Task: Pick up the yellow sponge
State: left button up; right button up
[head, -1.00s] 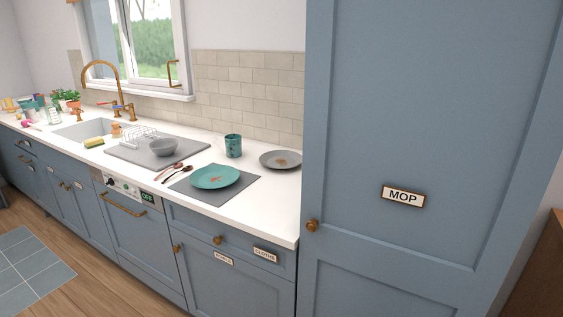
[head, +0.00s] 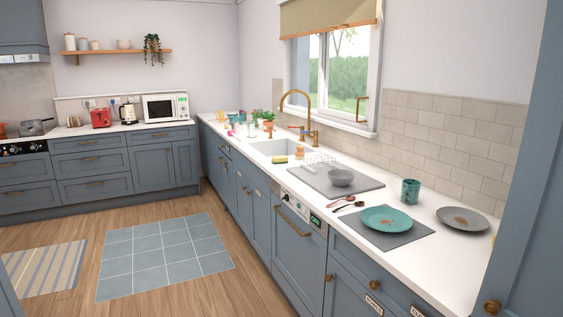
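The yellow sponge (head: 280,160) lies on the white counter at the front edge of the sink (head: 268,148). It looks yellow with a darker green side. It is small and far off in the head view, with nothing on top of it. Neither of my grippers shows in the head view.
A grey mat (head: 318,184) with a bowl (head: 340,177) and a wire rack lies right of the sponge. A teal plate (head: 388,218), a mug (head: 410,191) and a grey plate (head: 463,219) stand nearer. The wooden floor (head: 190,201) before the cabinets is clear except for flat rugs.

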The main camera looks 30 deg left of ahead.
aim_at(283, 158)
jog(key=i+j+z, duration=0.25)
jog(key=j, duration=0.85)
jog(key=i+j+z, duration=0.25)
jog(key=j, duration=0.85)
jog(key=i+j+z, duration=0.2)
jog(key=j, duration=1)
jog(key=j+z, duration=0.25)
jog(key=j, duration=0.9)
jog(key=j+z, duration=0.25)
jog(key=j, duration=1.1)
jog(key=j+z, duration=0.25)
jog(key=j, duration=1.15)
